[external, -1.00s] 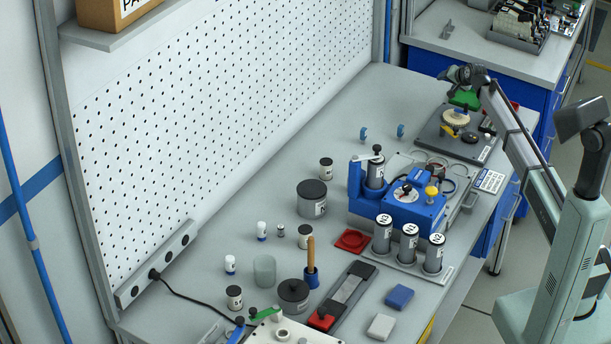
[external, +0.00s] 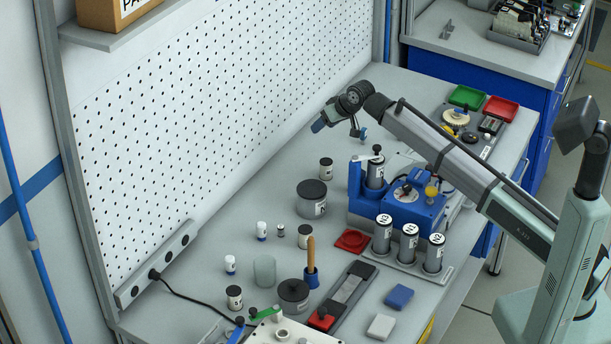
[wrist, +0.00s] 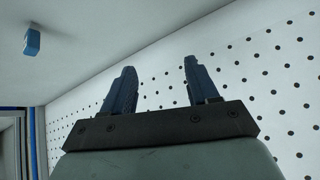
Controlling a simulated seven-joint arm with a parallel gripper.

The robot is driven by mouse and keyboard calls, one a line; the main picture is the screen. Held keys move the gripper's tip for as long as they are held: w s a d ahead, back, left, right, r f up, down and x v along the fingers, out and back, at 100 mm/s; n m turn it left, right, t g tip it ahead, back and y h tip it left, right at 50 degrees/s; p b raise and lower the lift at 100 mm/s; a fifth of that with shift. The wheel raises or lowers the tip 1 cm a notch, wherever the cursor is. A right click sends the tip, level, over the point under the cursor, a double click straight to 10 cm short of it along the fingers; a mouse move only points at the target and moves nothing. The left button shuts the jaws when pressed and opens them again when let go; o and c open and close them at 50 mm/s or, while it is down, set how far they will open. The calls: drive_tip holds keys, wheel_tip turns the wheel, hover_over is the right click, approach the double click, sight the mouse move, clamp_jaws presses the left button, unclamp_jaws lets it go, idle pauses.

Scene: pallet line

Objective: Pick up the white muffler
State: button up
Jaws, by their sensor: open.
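I cannot tell for sure which thing is the white muffler. Pale candidates are two small white cylinders with dark bases, one (external: 262,230) beside a small metal part and one (external: 230,264) further left, and a whitish block (external: 381,327) at the front. My gripper (external: 322,122) hangs above the far part of the bench, near the pegboard and well away from these. In the wrist view its two dark blue fingers (wrist: 160,70) are apart with nothing between them. No white part shows near the fingers there.
The pegboard (wrist: 260,85) fills much of the wrist view. A blue fixture (external: 415,212), grey cylinders (external: 383,236) and several jars (external: 312,198) crowd the bench.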

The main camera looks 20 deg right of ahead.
drive_tip(key=s+a+r+n+g, duration=0.1)
drive_tip(key=s+a+n, duration=0.3)
drive_tip(key=s+a, duration=0.95)
drive_tip(key=n+g, duration=0.3)
drive_tip(key=n, duration=0.1)
approach(262, 223)
drive_tip(key=x, duration=0.7)
drive_tip(key=shift+w+a+r, duration=0.1)
drive_tip(key=shift+a+r, duration=0.05)
drive_tip(key=shift+s+x, duration=0.15)
drive_tip(key=shift+x, duration=1.2)
drive_tip(key=shift+s+x, duration=0.1)
drive_tip(key=shift+x, duration=1.25)
drive_tip(key=c, duration=1)
